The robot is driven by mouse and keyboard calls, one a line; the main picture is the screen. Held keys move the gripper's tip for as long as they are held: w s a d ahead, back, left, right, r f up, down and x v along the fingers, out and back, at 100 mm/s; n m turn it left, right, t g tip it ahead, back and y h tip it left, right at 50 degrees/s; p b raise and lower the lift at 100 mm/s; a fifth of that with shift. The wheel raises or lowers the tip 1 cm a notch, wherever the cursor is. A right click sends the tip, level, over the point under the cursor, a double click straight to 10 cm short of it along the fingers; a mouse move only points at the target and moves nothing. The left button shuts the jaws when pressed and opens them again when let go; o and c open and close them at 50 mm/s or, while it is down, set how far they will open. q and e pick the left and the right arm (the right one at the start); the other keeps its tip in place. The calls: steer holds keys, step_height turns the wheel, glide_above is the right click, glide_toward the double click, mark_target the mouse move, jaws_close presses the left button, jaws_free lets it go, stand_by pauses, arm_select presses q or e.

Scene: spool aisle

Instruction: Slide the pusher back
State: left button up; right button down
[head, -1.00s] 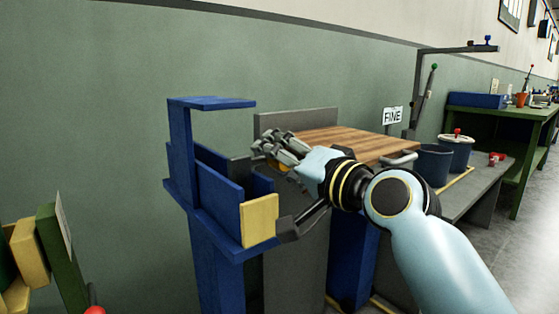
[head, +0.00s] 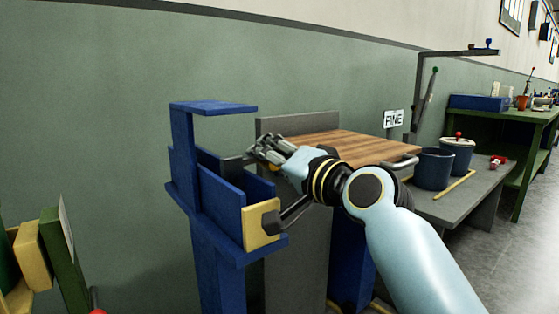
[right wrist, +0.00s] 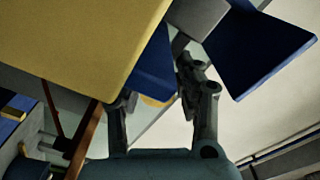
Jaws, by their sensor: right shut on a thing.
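A blue stand (head: 212,260) with a walled channel stands left of centre. A yellow block (head: 261,224) sits at its front end and fills the upper left of the right wrist view (right wrist: 70,40). A dark grey piece (head: 234,166), seemingly the pusher, shows in the channel, partly hidden by the blue walls. My left gripper is not in view.
A wooden-topped table (head: 350,145) stands just right of the stand, under my right arm. A green rack with yellow blocks (head: 30,255) is at lower left. Floor is clear at far right.

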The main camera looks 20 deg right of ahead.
steer(key=shift+w+a+f, duration=0.25)
steer(key=shift+w+f, duration=0.05)
steer(key=shift+w, duration=0.4)
steer(key=c, duration=0.9)
jaws_free()
steer(key=shift+d, duration=0.1)
steer(key=shift+c, duration=0.2)
steer(key=shift+r, duration=0.1)
steer(key=v, duration=1.2)
